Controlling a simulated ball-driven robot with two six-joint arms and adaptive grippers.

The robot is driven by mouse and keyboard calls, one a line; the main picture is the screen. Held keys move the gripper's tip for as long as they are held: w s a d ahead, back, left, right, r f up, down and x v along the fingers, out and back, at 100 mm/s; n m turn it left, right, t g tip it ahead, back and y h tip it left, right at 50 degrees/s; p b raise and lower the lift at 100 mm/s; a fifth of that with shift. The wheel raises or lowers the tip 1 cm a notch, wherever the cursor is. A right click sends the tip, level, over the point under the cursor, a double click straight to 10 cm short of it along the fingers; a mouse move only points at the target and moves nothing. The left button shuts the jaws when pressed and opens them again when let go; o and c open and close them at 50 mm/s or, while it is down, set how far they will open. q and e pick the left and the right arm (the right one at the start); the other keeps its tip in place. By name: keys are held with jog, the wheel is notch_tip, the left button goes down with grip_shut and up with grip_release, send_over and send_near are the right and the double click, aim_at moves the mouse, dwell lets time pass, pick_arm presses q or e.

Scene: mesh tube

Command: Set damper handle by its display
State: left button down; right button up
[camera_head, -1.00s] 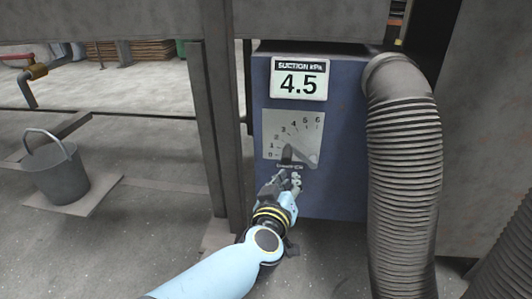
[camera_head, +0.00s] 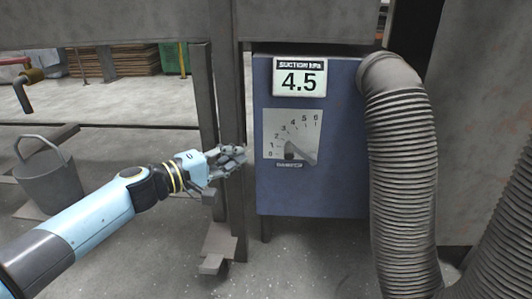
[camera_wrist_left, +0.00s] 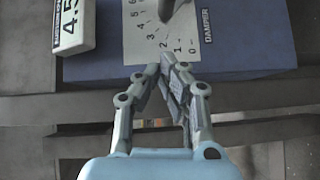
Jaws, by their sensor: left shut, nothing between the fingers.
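The blue damper box (camera_head: 330,190) carries a white suction display (camera_head: 300,77) reading 4.5 kPa. Below it is a pale scale plate (camera_head: 272,125) numbered 0 to 6, with a small damper label. The dark damper handle (camera_head: 290,150) is at the lower middle of the plate; its exact setting is hard to read. It shows partly at the top edge of the left wrist view (camera_wrist_left: 172,8). My left gripper (camera_head: 238,155) is left of the box, apart from the handle. Its fingers (camera_wrist_left: 168,68) are shut and empty. My right gripper is out of view.
A ribbed grey hose (camera_head: 403,170) runs down the box's right side. A dark steel post (camera_head: 228,110) stands left of the box, behind my gripper. A grey bucket (camera_head: 50,180) is at the far left. The floor below the box is open.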

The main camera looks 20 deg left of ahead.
pick_arm(q)
jog(key=w+d, duration=0.5)
jog(key=d, duration=0.1)
jog(key=shift+w+f+b, duration=0.35)
jog(key=shift+w+f, duration=0.05)
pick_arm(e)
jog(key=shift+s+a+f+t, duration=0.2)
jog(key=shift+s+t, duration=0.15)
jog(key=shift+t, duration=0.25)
pick_arm(q)
jog(key=shift+d, duration=0.15)
jog(key=shift+w+d+r+p, duration=0.1)
jog(key=shift+d+r+p, duration=0.4)
jog(key=shift+r+p, duration=0.35)
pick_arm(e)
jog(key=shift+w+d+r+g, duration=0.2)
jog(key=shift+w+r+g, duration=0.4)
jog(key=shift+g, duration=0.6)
pick_arm(q)
jog(key=shift+a+f+m, duration=0.1)
jog(key=shift+a+m, duration=0.05)
jog(key=shift+m, duration=0.15)
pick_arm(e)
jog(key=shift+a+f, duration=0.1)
